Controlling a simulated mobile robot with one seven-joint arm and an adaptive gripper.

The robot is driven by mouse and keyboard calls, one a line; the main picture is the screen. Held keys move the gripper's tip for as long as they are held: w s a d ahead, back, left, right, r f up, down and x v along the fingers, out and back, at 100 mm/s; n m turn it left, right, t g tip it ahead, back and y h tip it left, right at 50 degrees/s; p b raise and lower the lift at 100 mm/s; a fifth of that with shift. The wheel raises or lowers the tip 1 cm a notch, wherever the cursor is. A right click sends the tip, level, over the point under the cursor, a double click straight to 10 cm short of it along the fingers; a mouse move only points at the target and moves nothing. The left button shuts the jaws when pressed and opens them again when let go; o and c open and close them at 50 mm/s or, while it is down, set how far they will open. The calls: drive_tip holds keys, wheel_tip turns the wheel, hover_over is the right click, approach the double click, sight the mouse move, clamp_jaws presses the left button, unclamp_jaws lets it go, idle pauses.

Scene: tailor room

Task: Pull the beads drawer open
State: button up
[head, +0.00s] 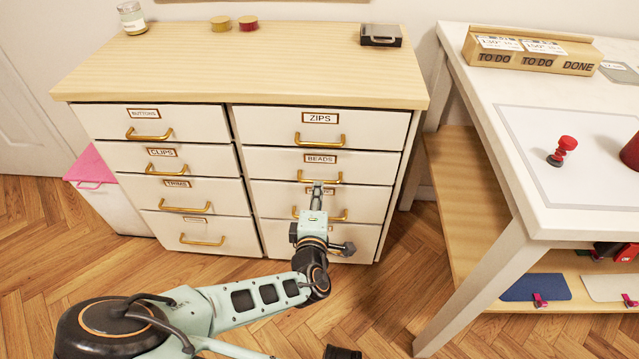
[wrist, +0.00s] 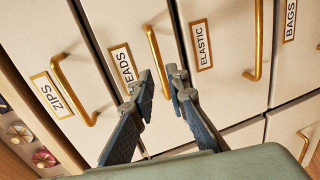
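The beads drawer (head: 277,167) is a white drawer front with a framed BEADS label (head: 320,158). It sits flush in the right column of the cabinet, second from the top. Its brass handle (head: 320,179) is a horizontal bar, and this handle also shows in the wrist view (wrist: 152,42). My gripper (head: 318,187) is at this handle, with the arm reaching up from below. In the wrist view my gripper (wrist: 160,73) has its two dark fingertips apart, one on each side of the handle bar. A gap shows between fingers and bar. How deep the fingers reach is unclear.
The zips drawer (head: 270,124) is above, shut, and the elastic drawer (wrist: 207,85) is below, shut. A white work table (head: 510,206) with a slanted leg stands to the right. A pink-topped bin (head: 90,166) stands left. Open wooden floor lies in front.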

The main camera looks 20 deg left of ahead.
drive_tip(key=x, duration=0.5)
drive_tip(key=shift+w+b, duration=0.2)
drive_tip(key=shift+b, duration=0.2)
clamp_jaws()
